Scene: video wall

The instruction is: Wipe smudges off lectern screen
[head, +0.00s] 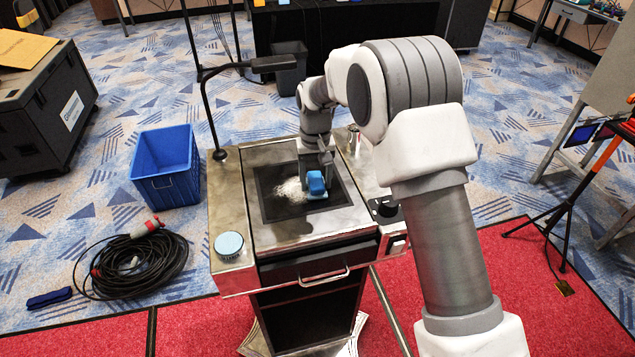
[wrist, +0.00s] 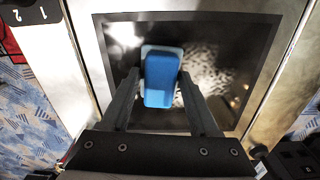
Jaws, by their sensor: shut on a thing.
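The lectern (head: 310,240) stands in front of me, with a dark screen (head: 268,209) set in its metal top. A whitish speckled smudge (head: 291,190) lies on the screen just left of my gripper in the head view; in the wrist view the speckled smudge (wrist: 208,75) shows right of the blue wiper. My gripper (wrist: 158,85) points down over the screen and is shut on the blue wiper (wrist: 160,78), which has a paler pad beneath. The wiper (head: 316,183) is at the screen, but I cannot tell whether its pad touches the glass.
A gooseneck lamp or microphone arm (head: 208,115) rises at the lectern's left back. A round light-blue disc (head: 229,244) sits on the left ledge, and a dark knob (head: 384,207) on the right. A blue bin (head: 168,180) and coiled cable (head: 130,265) lie left on the floor.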

